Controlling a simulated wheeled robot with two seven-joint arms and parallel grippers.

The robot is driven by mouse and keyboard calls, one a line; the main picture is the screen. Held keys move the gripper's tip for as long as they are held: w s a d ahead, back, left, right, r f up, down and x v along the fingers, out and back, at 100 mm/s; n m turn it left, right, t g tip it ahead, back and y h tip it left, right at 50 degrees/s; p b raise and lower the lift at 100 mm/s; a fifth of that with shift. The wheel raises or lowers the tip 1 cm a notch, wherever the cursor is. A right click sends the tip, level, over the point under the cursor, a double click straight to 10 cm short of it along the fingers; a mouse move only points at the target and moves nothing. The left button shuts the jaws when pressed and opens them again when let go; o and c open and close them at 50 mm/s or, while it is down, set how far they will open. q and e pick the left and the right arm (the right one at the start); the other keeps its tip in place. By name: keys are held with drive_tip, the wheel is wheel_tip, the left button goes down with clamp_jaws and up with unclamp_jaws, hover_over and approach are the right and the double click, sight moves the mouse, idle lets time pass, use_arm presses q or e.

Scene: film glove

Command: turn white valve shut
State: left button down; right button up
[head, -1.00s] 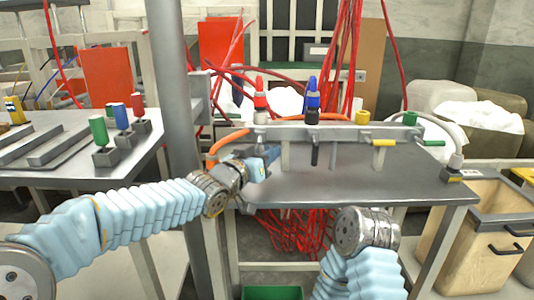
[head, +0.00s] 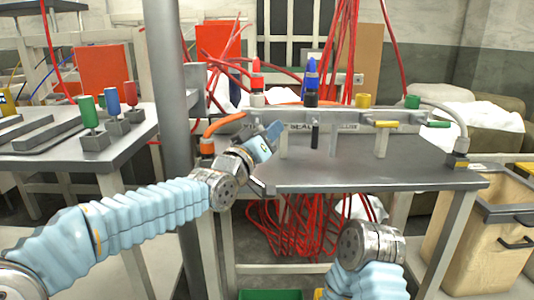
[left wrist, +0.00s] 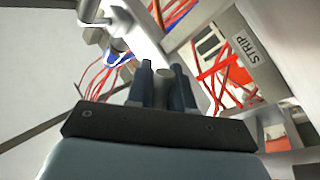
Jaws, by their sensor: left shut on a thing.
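A light grey manifold bar (head: 345,118) stands at the back of the grey bench, with white, black, yellow and green fittings along its top. The white fitting (head: 258,100) at the left end carries a red plug. My left gripper (head: 272,137) is at the bar's left end, below this fitting, tilted up to the right. It hides the white valve's lever in the head view. In the left wrist view its dark fingers (left wrist: 163,88) are shut on a pale grey piece (left wrist: 164,73), apparently that lever. My right arm shows at lower right; its gripper is out of view.
A black lever (head: 315,134) hangs straight down; the yellow (head: 386,124) and green (head: 437,124) levers lie level. A metal post (head: 178,75) stands behind my left arm. Red cables (head: 290,228) hang below the bench. The bench top (head: 370,175) is bare in front.

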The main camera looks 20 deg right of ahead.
use_arm(q)
drive_tip(key=n+t+b, duration=0.1)
drive_tip(key=n, duration=0.1)
drive_tip(key=n+t+b, duration=0.1)
drive_tip(key=n+b, duration=0.1)
drive_tip(key=n+t+b, duration=0.1)
drive_tip(key=b, duration=0.1)
drive_tip(key=shift+s+d+r+n, duration=0.1)
drive_tip(key=shift+d+r+n, duration=0.2)
drive_tip(key=shift+d+n, duration=0.1)
drive_tip(key=shift+r+n+t+y+b, duration=0.2)
drive_tip(key=shift+n+t+y+b, duration=0.2)
drive_tip(key=shift+n+t+b, duration=0.25)
drive_tip(key=shift+r+n+t+y+b, duration=0.4)
drive_tip(key=shift+n+t+y, duration=0.35)
drive_tip(key=shift+n, duration=0.75)
drive_tip(key=shift+r+n+t+y+b, duration=0.4)
drive_tip(key=shift+n+t+y, duration=0.35)
drive_tip(key=shift+n, duration=0.8)
drive_tip(key=shift+r+n+t+y+b, duration=0.35)
drive_tip(key=shift+n+t+y, duration=0.4)
drive_tip(key=shift+n, duration=0.75)
drive_tip(key=shift+y, duration=0.25)
drive_tip(key=c, duration=1.1)
unclamp_jaws()
